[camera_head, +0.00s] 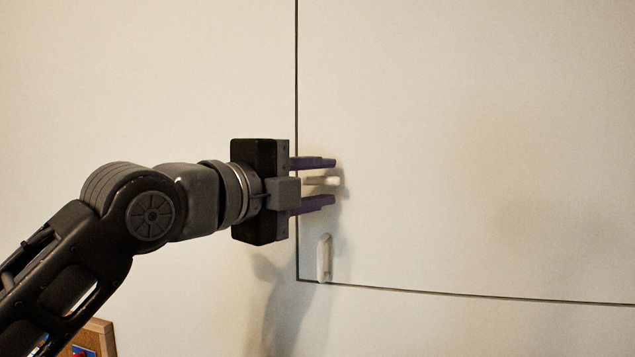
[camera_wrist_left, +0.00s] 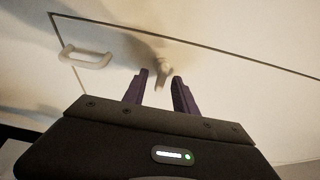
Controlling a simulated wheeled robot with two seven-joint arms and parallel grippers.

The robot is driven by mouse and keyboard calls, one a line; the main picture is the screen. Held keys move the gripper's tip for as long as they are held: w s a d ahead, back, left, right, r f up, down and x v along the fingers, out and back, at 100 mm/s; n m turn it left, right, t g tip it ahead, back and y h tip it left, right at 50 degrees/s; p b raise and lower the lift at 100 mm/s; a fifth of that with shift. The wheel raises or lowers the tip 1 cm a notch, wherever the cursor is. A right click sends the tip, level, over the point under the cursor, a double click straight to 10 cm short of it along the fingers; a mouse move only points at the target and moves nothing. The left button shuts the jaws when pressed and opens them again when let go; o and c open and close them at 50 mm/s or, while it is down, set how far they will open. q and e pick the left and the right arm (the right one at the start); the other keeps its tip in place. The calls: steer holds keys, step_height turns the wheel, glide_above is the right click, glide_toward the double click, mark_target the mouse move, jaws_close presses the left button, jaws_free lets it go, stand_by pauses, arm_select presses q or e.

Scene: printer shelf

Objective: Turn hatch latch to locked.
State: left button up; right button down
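The hatch (camera_head: 470,150) is a large pale panel outlined by a dark seam. The latch (camera_head: 322,181) is a small white tab near the hatch's left edge, lying about level in the head view. My left gripper (camera_head: 316,183) is open, with one purple finger above the latch and one below it, and gaps show on both sides. In the left wrist view the latch (camera_wrist_left: 163,72) shows just beyond and between the fingertips (camera_wrist_left: 162,82). I cannot tell whether the fingers reach around it. My right gripper is not in view.
A white handle (camera_head: 324,258) stands upright below the latch, near the hatch's lower left corner; it also shows in the left wrist view (camera_wrist_left: 86,60). A cork board (camera_head: 100,332) is at the lower left. The wall around is bare.

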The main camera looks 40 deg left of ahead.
arm_select(q)
steer(key=shift+s, duration=0.1)
steer(key=s+b, duration=0.1)
steer(key=s, duration=0.6)
steer(key=shift+s+a, duration=0.25)
steer(key=shift+s, duration=0.05)
stand_by(0.4)
